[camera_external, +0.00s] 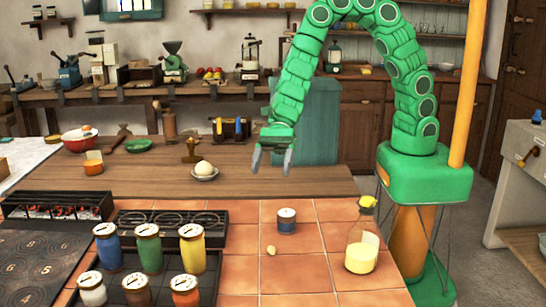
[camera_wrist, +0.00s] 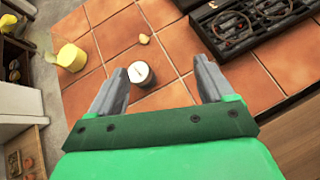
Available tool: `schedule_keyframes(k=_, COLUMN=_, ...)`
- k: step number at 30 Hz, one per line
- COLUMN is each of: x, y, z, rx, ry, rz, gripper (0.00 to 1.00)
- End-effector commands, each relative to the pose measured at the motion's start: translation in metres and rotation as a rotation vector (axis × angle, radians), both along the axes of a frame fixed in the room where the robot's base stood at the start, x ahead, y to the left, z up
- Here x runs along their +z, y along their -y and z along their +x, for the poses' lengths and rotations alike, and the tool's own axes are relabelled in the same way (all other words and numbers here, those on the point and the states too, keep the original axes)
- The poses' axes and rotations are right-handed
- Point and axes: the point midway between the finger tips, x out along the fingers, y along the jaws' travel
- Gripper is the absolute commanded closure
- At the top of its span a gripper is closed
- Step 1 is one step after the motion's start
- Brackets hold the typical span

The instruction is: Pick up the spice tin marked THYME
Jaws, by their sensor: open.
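A small dark blue tin with a pale lid (camera_external: 287,221) stands upright and alone on the orange tiles. Its lid carries a dark mark too small to read; the tin also shows in the wrist view (camera_wrist: 140,74). Several taller tins stand in two rows at the front left: blue (camera_external: 107,250), green (camera_external: 150,255), yellow (camera_external: 192,255), white (camera_external: 92,293), brown (camera_external: 137,295) and orange (camera_external: 186,294). I cannot read THYME on any of them. My gripper (camera_external: 273,160) is open and empty, above and behind the lone tin. In the wrist view my gripper (camera_wrist: 160,72) has fingers spread, with the tin beyond them.
A glass jug with yellow contents (camera_external: 361,252) stands right of the lone tin, and a small yellowish lump (camera_external: 271,250) lies in front of it. A black burner rack (camera_external: 170,218) is to the left.

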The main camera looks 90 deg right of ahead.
Motion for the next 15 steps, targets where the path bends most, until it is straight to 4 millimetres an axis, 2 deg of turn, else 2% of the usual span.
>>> schedule_keyframes(k=8, x=0.050, y=-0.031, z=-0.043, rx=0.196, ry=0.133, rz=0.207, gripper=0.19)
schedule_keyframes(k=15, x=0.023, y=-0.031, z=-0.043, rx=0.200, ry=0.134, rz=0.207, gripper=0.19)
